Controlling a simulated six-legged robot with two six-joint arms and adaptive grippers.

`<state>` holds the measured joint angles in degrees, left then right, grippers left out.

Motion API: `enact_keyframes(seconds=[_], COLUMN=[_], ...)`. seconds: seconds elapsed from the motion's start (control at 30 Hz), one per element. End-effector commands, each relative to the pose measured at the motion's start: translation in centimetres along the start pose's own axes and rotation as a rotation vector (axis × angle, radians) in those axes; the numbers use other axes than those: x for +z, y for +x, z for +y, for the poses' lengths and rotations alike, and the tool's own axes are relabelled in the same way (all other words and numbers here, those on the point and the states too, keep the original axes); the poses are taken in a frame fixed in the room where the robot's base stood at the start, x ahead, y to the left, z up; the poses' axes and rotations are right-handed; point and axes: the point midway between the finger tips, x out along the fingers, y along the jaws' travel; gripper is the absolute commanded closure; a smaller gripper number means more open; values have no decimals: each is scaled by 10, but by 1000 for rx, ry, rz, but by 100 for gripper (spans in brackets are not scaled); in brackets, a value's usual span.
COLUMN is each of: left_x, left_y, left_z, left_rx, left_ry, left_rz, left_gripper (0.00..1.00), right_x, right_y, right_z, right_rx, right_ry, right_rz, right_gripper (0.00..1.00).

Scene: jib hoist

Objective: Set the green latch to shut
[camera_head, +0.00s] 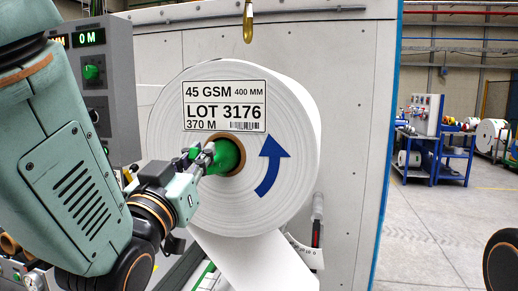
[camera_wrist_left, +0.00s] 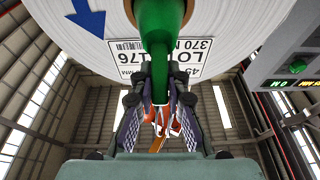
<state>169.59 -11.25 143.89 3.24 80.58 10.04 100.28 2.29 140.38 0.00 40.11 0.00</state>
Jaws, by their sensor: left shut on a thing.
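The green latch (camera_head: 228,156) sits at the core of a large white paper roll (camera_head: 290,130), which bears a lot label and a blue curved arrow. In the left wrist view the latch (camera_wrist_left: 160,25) is a round green body with a narrower green lever reaching between my fingers. My left gripper (camera_head: 206,159) is in front of the roll's core, its fingers shut on the latch's lever. It also shows in the left wrist view (camera_wrist_left: 160,88), with one finger on each side of the lever. The fingers partly hide the latch in the head view. My right gripper is not in view.
A grey control panel (camera_head: 118,75) with a green knob and a display stands left of the roll. A brass-coloured hook (camera_head: 248,22) hangs above the roll. A white web (camera_head: 245,262) runs down from it. Open floor (camera_head: 440,225) lies at the right.

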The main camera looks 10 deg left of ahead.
Motion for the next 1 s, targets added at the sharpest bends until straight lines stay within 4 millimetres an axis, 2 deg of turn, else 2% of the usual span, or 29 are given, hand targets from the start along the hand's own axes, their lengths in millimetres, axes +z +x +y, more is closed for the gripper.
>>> enact_keyframes(seconds=[0.2,0.23,0.5,0.8,1.0], left_x=[-4,-4,-2,0,6], left_y=[2,2,1,0,-2], left_z=[0,0,0,0,0], left_rx=[1,0,0,0,1], left_ry=[-1,-1,-1,-1,-2], left_rz=[17,17,10,9,60], left_gripper=[100,84,62,62,62], right_x=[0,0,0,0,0], right_y=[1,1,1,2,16], right_z=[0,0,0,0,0], right_rx=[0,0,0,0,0], right_ry=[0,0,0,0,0], right_rz=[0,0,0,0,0], right_gripper=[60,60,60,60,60])
